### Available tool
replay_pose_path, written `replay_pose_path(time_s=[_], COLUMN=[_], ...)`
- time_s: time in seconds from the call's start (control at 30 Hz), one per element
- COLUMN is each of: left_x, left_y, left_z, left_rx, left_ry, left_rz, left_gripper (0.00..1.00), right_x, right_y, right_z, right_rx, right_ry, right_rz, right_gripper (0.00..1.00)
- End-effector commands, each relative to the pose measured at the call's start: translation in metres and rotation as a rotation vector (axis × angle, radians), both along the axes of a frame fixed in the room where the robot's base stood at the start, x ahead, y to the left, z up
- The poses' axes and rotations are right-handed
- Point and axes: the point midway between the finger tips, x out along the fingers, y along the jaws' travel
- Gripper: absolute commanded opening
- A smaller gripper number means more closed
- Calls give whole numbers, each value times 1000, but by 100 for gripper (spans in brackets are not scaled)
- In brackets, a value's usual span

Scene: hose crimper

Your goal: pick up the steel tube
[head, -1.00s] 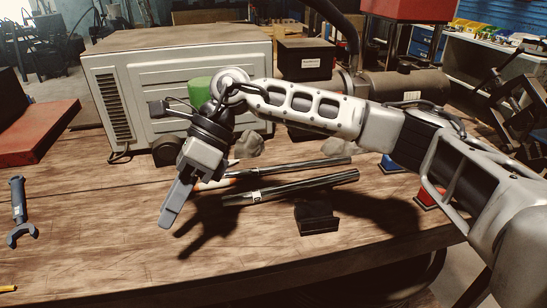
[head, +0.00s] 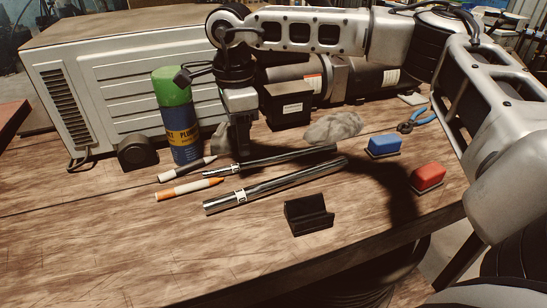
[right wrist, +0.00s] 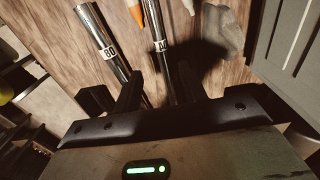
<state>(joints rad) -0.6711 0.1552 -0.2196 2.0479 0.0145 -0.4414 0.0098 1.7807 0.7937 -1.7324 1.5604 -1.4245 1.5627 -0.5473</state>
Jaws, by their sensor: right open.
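Two shiny steel tubes lie side by side on the wooden bench, each with a small white label. The nearer, thicker-looking tube (head: 285,183) and the farther tube (head: 275,159) show in the head view. Both also show in the right wrist view, one at the left (right wrist: 100,38) and one near the middle (right wrist: 180,65). My right gripper (head: 238,151) points down by the farther tube, open and empty. In the right wrist view its fingers (right wrist: 160,92) are near the middle tube; whether they touch it I cannot tell. My left gripper is not in view.
A black holder (head: 308,214) stands in front of the tubes. A grey rag (head: 334,127), blue block (head: 383,146) and red block (head: 428,177) are right. The front left bench is clear.

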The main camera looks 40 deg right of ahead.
Motion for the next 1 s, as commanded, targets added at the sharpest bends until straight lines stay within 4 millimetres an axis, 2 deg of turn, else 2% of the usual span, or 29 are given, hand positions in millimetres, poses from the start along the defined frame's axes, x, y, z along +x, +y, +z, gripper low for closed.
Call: replay_pose_path(time_s=[0.23, 0.37, 0.5, 0.8, 0.83, 0.97, 1.0], left_x=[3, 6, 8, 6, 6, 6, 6], left_y=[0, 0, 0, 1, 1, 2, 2], left_z=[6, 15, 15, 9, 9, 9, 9], left_rx=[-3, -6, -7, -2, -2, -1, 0], left_ry=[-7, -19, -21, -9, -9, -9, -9], left_rz=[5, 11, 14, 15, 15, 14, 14], left_gripper=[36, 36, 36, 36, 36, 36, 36], right_x=[1, 2, 3, 3, 3, 3, 3], right_y=[-1, -2, -2, -2, -2, -2, -2], right_z=[-17, -37, -55, -62, -62, -61, -61], right_rx=[-1, -1, 1, 1, 1, 1, 1], right_ry=[1, 3, 2, 0, 0, 0, 0], right_rz=[-1, -1, -2, -2, -2, -1, -1], right_gripper=[42, 42, 42, 42, 36, 0, 0])
